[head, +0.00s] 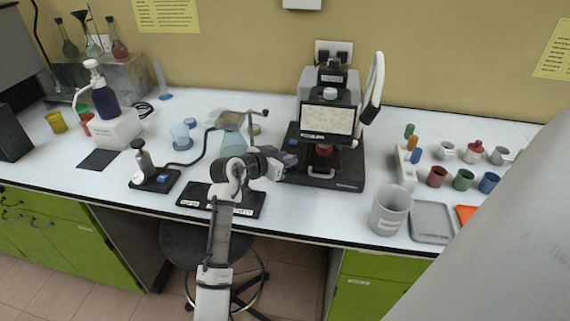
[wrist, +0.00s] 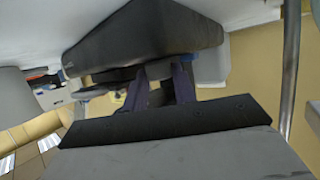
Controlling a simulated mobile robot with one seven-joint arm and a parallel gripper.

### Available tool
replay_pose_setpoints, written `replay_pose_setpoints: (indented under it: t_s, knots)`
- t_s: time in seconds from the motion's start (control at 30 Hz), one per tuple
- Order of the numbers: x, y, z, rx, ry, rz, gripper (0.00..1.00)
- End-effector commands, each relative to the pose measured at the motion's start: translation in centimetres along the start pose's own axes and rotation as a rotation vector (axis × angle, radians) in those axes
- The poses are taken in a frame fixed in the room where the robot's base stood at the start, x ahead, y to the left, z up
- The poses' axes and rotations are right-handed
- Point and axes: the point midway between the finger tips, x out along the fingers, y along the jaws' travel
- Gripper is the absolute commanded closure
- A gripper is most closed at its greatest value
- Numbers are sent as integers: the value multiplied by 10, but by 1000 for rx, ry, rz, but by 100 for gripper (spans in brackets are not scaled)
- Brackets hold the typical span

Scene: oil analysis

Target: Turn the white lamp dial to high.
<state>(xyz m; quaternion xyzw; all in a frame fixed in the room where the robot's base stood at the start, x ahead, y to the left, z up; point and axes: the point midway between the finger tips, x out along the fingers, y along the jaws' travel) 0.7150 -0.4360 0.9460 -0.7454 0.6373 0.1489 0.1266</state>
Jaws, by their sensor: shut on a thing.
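The microscope (head: 327,120) with its lit screen stands on a black base at the back middle of the bench. My gripper (head: 290,160) is at the left side of that base, low and close to it. In the head view my gripper and arm hide the dial.
A stand on a black plate (head: 250,203) with a glass flask is just left of my gripper. A grey beaker (head: 390,210) and a grey tray (head: 431,222) are at the right front. Several small coloured cups stand farther right. A pump bottle (head: 104,97) is at the left.

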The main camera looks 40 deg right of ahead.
Motion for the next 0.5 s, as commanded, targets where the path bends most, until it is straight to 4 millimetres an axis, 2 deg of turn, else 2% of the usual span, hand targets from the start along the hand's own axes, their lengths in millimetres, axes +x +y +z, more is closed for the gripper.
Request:
replay_pose_setpoints:
  t_s: [0.03, 0.5]
  knots:
    - [2, -2, 5, 14, 1, 28, 96]
    - [2, -5, 1, 130, 2, 310, 96]
